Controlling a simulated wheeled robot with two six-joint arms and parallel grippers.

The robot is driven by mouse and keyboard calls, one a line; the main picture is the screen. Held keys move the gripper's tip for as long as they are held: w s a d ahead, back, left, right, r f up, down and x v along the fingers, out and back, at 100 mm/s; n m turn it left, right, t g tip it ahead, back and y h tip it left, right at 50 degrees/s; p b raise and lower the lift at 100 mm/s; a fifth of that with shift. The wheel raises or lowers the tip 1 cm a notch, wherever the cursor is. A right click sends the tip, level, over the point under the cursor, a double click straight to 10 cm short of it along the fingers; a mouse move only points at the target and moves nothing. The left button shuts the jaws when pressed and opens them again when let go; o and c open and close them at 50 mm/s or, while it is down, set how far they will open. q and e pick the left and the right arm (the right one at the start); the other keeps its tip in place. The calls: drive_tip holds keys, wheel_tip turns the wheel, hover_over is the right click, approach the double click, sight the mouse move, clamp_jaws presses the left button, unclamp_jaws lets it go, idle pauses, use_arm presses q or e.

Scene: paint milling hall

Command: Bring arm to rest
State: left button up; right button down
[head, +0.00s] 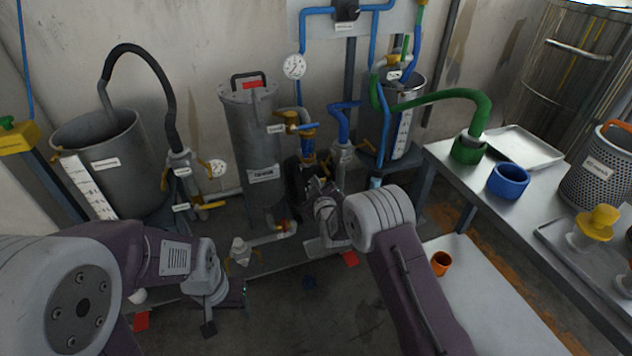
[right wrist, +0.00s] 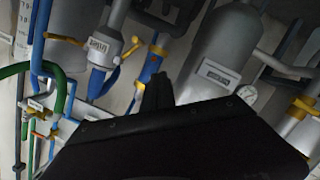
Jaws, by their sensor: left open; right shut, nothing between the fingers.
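My left gripper (head: 228,310) hangs low at the lower left of the head view, pointing down over the dark floor. Its dark fingers are apart, and I see nothing between them. My right gripper (head: 306,170) reaches away from me in the middle of the head view, among the pipes and valves. Its dark fingers are hard to make out there. In the right wrist view its fingers (right wrist: 156,92) are together and empty, in front of a blue pipe with a yellow fitting (right wrist: 152,62). I cannot tell whether they touch it.
A grey cylinder (head: 252,130) and an open tank (head: 120,165) stand left of the right gripper. A steel bench at right holds a blue ring (head: 508,181), a green-hosed fitting (head: 468,150) and a perforated basket (head: 600,175). An orange cup (head: 441,263) stands on a lower pale surface (head: 490,300).

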drive_tip(key=shift+b+v, duration=0.75)
drive_tip(key=shift+v, duration=0.35)
drive_tip(key=shift+f, duration=0.1)
